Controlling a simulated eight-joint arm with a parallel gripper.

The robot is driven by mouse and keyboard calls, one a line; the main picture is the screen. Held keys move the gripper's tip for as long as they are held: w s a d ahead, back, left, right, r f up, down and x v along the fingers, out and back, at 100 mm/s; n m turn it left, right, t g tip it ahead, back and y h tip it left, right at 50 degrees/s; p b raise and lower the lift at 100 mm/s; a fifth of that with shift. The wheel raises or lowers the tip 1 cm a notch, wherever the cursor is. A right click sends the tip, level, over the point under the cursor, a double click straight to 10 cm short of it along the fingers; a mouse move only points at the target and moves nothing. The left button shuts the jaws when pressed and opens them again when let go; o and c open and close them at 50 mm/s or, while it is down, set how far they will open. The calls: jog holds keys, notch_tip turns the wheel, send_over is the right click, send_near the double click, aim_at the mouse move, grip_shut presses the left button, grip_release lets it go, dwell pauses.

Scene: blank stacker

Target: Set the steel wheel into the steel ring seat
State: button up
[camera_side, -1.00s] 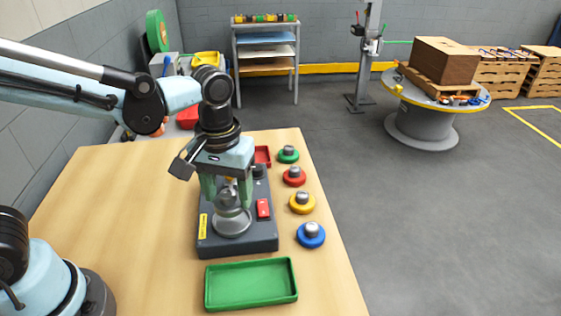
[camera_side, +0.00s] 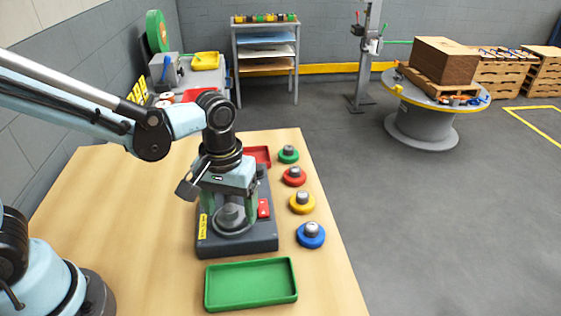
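The steel wheel (camera_side: 231,214) is a small grey metal piece between the fingers of my gripper (camera_side: 234,212) in the side view. My gripper points down, low over the dark base block (camera_side: 262,242), with its greenish fingers on either side of the wheel. I cannot tell whether the fingers press on it. The pale steel ring seat (camera_side: 237,231) shows around and below the wheel on the block. The wheel is at the ring; whether it is fully down in it is hidden.
A red button (camera_side: 264,208) is on the block, right of my gripper. Green (camera_side: 288,156), red (camera_side: 294,177), yellow (camera_side: 302,203) and blue (camera_side: 311,236) knobbed discs stand along the table's right side. A green tray (camera_side: 251,284) lies in front, a red tray (camera_side: 258,155) behind.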

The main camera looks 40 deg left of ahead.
aim_at(230, 208)
jog(key=shift+o, duration=0.5)
notch_tip(230, 208, up, 12)
jog(key=s+a+f+m+t, duration=0.1)
jog(key=a+f+m+t, duration=0.3)
jog(key=a+t, duration=0.3)
jog(key=a, duration=0.2)
jog(key=shift+s+a+f+m, duration=0.15)
jog(key=shift+s+a+m, duration=0.15)
jog(key=shift+a, duration=0.05)
